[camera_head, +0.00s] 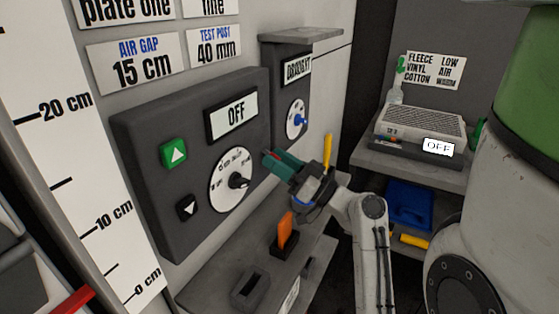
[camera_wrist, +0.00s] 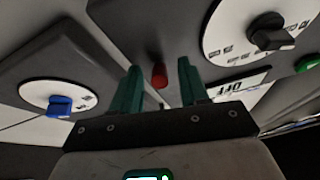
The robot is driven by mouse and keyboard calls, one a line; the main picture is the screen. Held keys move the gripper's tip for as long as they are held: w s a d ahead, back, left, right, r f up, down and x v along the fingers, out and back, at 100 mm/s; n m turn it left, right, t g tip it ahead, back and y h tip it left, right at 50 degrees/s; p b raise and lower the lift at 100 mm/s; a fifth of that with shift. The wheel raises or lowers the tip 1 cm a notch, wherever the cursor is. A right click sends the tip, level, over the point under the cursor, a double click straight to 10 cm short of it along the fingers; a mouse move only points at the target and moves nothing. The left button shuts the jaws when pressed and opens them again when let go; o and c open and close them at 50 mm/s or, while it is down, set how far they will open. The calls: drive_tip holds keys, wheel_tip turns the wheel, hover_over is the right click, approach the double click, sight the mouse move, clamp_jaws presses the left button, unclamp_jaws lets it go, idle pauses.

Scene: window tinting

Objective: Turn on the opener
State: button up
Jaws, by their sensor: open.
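A dark wall panel (camera_head: 150,140) carries a display (camera_head: 234,115) reading OFF, a white dial with a black knob (camera_head: 238,181), a green up-arrow button (camera_head: 174,152) and a black down-arrow button (camera_head: 187,207). I cannot tell which unit is the opener. My gripper (camera_head: 272,160) is in front of the panel's right edge with its green fingers apart. In the wrist view, a small red piece (camera_wrist: 158,75) shows between the open fingertips (camera_wrist: 160,68). I cannot tell whether they touch it. The black knob (camera_wrist: 272,38) also shows there, upper right.
An orange piece (camera_head: 285,230) stands in a dark holder on the ledge below. At right, a shelf holds a grilled device (camera_head: 420,122) with an OFF display (camera_head: 438,147); a blue bin (camera_head: 409,203) sits underneath.

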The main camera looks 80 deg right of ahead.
drive_tip(key=shift+c, duration=0.4)
clamp_jaws()
